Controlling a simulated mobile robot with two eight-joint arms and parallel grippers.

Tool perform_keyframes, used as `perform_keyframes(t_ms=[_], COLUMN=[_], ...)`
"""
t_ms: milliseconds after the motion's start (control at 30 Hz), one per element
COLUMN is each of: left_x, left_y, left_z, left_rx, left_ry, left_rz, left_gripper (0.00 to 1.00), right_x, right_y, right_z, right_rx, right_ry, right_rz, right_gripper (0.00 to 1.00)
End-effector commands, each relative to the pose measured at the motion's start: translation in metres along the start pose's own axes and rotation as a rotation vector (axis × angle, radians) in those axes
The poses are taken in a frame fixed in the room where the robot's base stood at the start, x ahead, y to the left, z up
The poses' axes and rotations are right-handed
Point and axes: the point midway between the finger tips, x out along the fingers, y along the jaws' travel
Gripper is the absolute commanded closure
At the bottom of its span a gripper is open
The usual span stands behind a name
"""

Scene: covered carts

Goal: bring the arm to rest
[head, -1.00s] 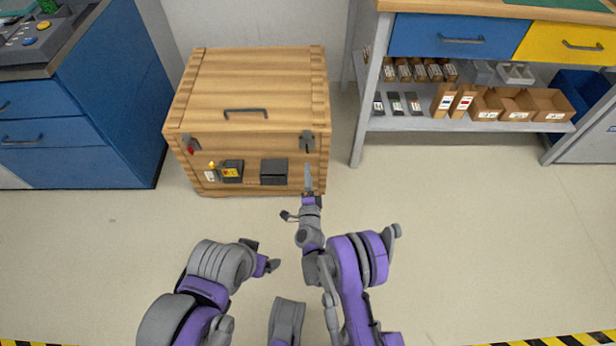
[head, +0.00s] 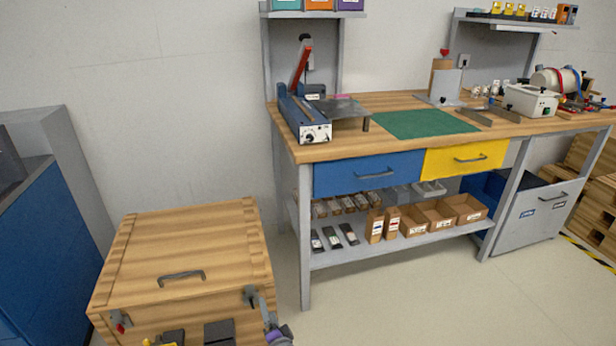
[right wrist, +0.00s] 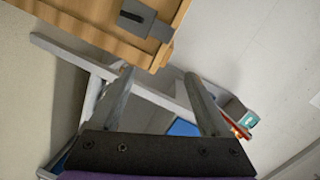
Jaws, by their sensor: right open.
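My right gripper (head: 266,312) shows at the bottom edge of the head view, in front of the right latch (head: 251,297) of a wooden crate (head: 190,240). In the right wrist view its two fingers (right wrist: 158,72) stand apart with nothing between them. The crate (right wrist: 90,22) and its grey latch (right wrist: 146,20) lie beyond the fingertips at the top of that view. Whether the fingers touch the crate cannot be told. The crate's lid is down. My left gripper is out of view.
A workbench (head: 345,147) with a blue drawer (head: 368,174) and a yellow drawer (head: 466,158) stands right of the crate. Its lower shelf (head: 400,242) holds cartons and small boxes. A blue cabinet (head: 50,255) stands at the left. Floor (head: 420,310) is clear at the front right.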

Motion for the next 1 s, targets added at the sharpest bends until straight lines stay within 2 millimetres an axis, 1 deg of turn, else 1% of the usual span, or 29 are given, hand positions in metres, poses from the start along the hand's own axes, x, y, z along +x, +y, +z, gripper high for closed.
perform_keyframes(t_ms=[33, 167, 200, 267, 300, 367, 400, 467, 500, 567, 600, 667, 700, 733, 767, 800, 867, 900, 1000], left_x=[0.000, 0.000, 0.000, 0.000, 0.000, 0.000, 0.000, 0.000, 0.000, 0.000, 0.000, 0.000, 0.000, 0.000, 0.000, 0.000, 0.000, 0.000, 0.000], left_y=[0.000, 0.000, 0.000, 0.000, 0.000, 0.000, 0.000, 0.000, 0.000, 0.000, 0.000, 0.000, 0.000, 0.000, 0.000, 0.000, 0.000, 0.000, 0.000], left_z=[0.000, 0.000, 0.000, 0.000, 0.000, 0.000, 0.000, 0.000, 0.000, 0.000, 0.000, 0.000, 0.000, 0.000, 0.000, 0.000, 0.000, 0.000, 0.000], left_rx=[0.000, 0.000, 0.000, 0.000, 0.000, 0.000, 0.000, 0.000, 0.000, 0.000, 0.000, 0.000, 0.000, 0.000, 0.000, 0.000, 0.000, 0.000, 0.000], left_ry=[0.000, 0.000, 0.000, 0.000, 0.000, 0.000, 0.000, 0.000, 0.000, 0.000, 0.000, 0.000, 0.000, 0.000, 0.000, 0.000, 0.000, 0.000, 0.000], left_rz=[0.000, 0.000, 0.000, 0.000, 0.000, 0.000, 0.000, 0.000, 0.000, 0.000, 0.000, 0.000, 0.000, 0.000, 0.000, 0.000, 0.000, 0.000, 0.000], left_gripper=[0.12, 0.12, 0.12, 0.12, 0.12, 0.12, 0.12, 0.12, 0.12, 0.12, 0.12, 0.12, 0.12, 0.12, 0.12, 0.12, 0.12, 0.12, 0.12], right_x=[-0.008, -0.032, -0.042, -0.058, -0.070, -0.090, -0.104, -0.128, -0.144, -0.170, -0.188, -0.215, -0.235, -0.249, -0.264, -0.284, -0.314, -0.333, -0.376], right_y=[-0.013, -0.035, -0.040, -0.047, -0.051, -0.056, -0.058, -0.060, -0.061, -0.060, -0.060, -0.057, -0.055, -0.053, -0.050, -0.047, -0.040, -0.036, -0.024], right_z=[-0.018, -0.051, -0.061, -0.074, -0.084, -0.096, -0.104, -0.114, -0.121, -0.129, -0.134, -0.141, -0.144, -0.147, -0.149, -0.151, -0.153, -0.154, -0.154], right_rx=[-0.047, -0.170, -0.206, -0.260, -0.296, -0.348, -0.381, -0.430, -0.463, -0.509, -0.539, -0.582, -0.610, -0.630, -0.650, -0.675, -0.710, -0.732, -0.775], right_ry=[-0.019, -0.082, -0.101, -0.131, -0.151, -0.182, -0.202, -0.234, -0.256, -0.289, -0.312, -0.347, -0.371, -0.389, -0.407, -0.433, -0.469, -0.494, -0.551], right_rz=[0.029, 0.105, 0.130, 0.168, 0.194, 0.233, 0.261, 0.302, 0.330, 0.374, 0.402, 0.448, 0.478, 0.500, 0.524, 0.554, 0.601, 0.630, 0.697], right_gripper=[0.20, 0.20, 0.20, 0.20, 0.20, 0.20, 0.20, 0.20, 0.20, 0.20, 0.20, 0.20, 0.20, 0.20, 0.20, 0.20, 0.20, 0.20, 0.20])
